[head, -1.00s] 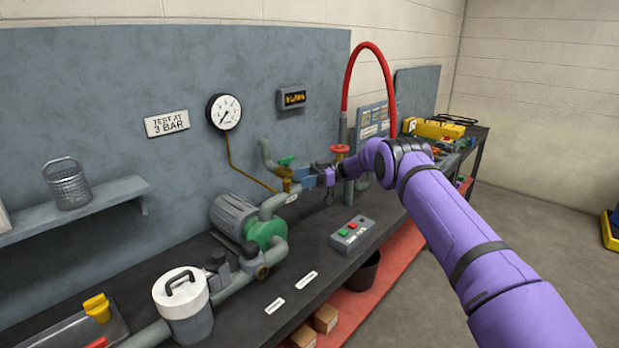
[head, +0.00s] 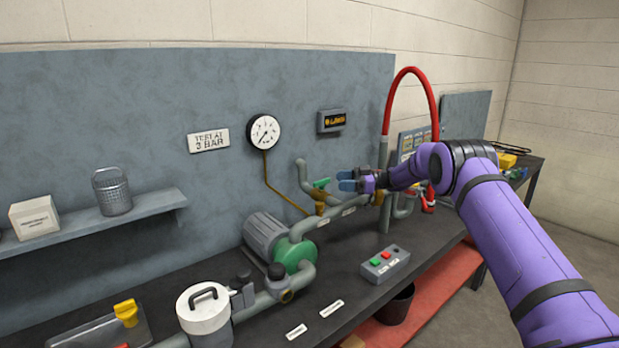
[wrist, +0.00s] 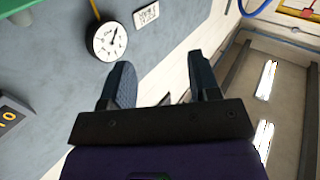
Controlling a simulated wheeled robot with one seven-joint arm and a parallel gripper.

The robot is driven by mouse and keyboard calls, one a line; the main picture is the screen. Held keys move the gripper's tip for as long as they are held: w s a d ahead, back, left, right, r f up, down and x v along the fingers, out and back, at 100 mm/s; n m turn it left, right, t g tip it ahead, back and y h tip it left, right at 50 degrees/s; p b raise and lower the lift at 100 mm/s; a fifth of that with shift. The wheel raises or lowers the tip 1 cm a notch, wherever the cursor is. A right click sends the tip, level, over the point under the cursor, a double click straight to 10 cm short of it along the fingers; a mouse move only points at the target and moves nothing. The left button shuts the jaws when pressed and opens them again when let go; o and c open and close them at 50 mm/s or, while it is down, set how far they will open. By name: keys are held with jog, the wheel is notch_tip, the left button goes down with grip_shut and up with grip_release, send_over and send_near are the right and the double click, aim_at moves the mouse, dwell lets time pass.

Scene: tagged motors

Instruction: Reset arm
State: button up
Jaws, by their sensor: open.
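My gripper (head: 346,180) is at the end of my purple arm, in the air in front of the grey back panel, just right of the green valve handle (head: 321,183). In the wrist view its two dark fingers (wrist: 163,88) stand apart with nothing between them. The wrist view looks up past the fingers to the panel, the wall and the ceiling lights. I cannot tell in the head view whether the gripper touches the valve piping.
A pump (head: 267,236) with grey pipes, a white lidded canister (head: 204,312) and a button box (head: 385,264) stand on the dark bench. A red hose (head: 411,72) arches behind my arm. A pressure gauge (head: 264,131) hangs on the panel. The floor at the right is clear.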

jog(key=d+r+m+t+h, duration=0.25)
jog(key=r+t, duration=0.35)
jog(key=r, duration=0.6)
jog(key=d+r+m+t+h, duration=0.2)
jog(key=r+m+t+h, duration=0.15)
jog(key=r+t, duration=0.6)
jog(key=s+d+r+m+h, duration=0.7)
jog(key=s+r+h, duration=0.1)
jog(key=s+r, duration=0.45)
jog(key=s+d+f+m+g+h, duration=0.1)
jog(key=s+d+m+g+h, duration=0.15)
jog(key=s, duration=0.75)
jog(key=s+d+m+g+h, duration=0.1)
jog(key=s+d+m+h, duration=0.2)
jog(key=s, duration=0.6)
jog(key=s+a+f+g, duration=0.1)
jog(key=s+f+g, duration=0.2)
jog(key=s+f, duration=0.4)
jog(key=s+a+f+g+y, duration=0.1)
jog(key=s+f+g, duration=0.3)
jog(key=s, duration=1.9)
notch_tip(320, 180, down, 3)
jog(key=shift+s+a+r+m, duration=0.15)
jog(key=shift+s+a+m, duration=0.05)
jog(key=shift+a+m, duration=0.2)
